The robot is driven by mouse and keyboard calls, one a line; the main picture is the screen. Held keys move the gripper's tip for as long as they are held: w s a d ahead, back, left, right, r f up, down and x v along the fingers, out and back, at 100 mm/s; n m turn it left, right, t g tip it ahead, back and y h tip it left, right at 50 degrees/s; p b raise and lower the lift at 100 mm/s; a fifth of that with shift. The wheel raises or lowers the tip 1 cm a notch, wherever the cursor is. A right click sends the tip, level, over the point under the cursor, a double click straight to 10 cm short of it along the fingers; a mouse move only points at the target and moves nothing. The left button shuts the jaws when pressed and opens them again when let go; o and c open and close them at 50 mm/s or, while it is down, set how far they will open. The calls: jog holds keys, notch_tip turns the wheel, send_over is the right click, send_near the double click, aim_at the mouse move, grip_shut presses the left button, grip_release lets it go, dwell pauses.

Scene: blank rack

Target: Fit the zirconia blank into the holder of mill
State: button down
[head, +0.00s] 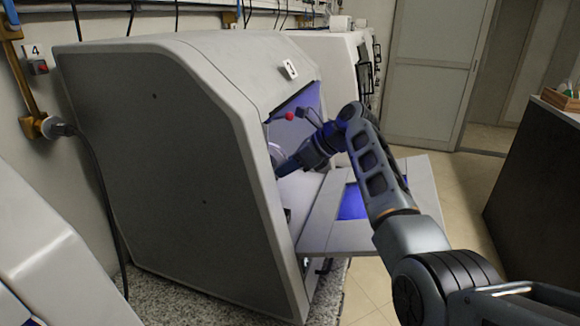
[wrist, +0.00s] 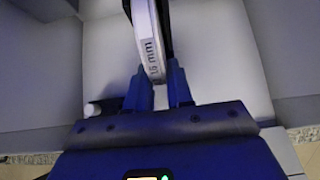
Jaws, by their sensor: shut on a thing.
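In the wrist view a white disc, the zirconia blank (wrist: 149,42), is seen edge-on with "16 mm" or similar printed on its rim. My gripper (wrist: 164,85) is shut on the blank, one finger on each side of its lower edge. A dark part lies right behind the blank at the top; I cannot tell whether it is the holder or whether they touch. In the head view the mill (head: 190,150) is the large grey machine with its front door (head: 425,185) folded down. My arm reaches into its opening, and the gripper and blank are hidden there.
A red knob (head: 289,116) shows at the mill's opening. Another white machine (head: 345,70) stands behind. A dark counter (head: 540,190) is at the right, with tiled floor free between. In the wrist view pale chamber walls (wrist: 215,50) surround the gripper, and a white cylindrical part (wrist: 92,109) is at left.

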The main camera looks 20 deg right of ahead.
jog(key=shift+w+a, duration=0.1)
jog(key=shift+a, duration=0.05)
jog(key=c, duration=0.9)
grip_release()
jog(key=shift+f, duration=0.1)
jog(key=b+v, duration=0.1)
jog(key=v, duration=0.6)
jog(key=shift+r, duration=0.25)
